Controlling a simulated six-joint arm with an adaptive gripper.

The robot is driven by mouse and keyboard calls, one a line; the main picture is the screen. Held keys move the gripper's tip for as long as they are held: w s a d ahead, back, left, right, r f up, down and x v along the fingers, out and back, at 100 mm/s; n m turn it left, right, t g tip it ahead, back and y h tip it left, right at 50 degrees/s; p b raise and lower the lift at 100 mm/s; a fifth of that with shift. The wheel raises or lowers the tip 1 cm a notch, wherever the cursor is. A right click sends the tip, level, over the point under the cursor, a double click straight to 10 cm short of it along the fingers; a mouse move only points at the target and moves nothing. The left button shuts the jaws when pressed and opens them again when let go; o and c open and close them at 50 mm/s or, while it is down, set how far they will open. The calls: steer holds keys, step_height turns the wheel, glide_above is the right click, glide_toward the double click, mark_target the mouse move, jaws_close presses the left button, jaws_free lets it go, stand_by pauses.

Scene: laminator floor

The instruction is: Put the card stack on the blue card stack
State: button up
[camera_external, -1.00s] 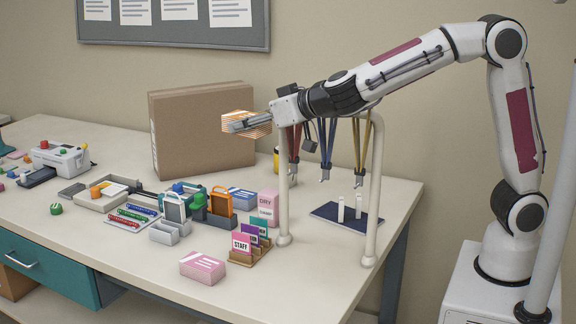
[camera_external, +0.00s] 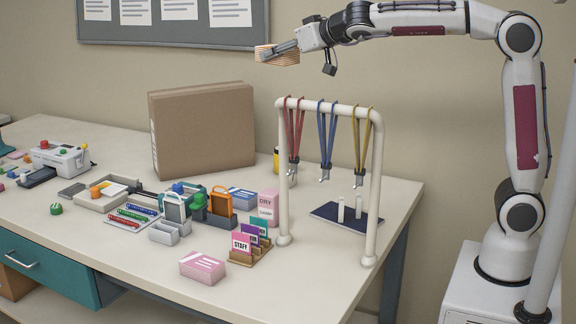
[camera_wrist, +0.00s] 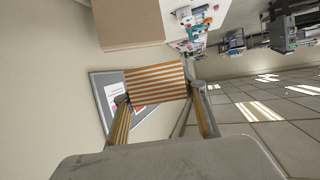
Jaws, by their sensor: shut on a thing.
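My gripper (camera_external: 283,49) is shut on an orange-and-white striped card stack (camera_external: 264,55), held high in front of the wall, well above the table. In the wrist view the striped card stack (camera_wrist: 156,80) sits between the two fingers of my gripper (camera_wrist: 160,97). The blue card stack (camera_external: 241,198) lies on the table behind the orange and grey holders, far below my gripper. Part of it is hidden by the orange holder. It cannot be made out in the wrist view.
A white rack (camera_external: 331,108) with hanging lanyards stands at the right. A tall cardboard box (camera_external: 205,128) stands at the back. A pink box (camera_external: 268,207), a card holder (camera_external: 249,255) and a pink card stack (camera_external: 202,267) are near the blue stack. The front table edge is clear.

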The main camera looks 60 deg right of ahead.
steer(key=shift+s+d+f+m+h, duration=0.6)
steer(key=shift+s+d+f, duration=0.9)
steer(key=shift+d+f, duration=8.75)
steer(key=a+f+n+y, duration=0.4)
steer(key=a+f+y, duration=0.1)
steer(key=a+f, duration=0.8)
steer(key=w+d+n+y, duration=0.2)
steer(key=w+n+y, duration=0.3)
steer(key=w, duration=1.3)
steer(key=shift+w, duration=0.25)
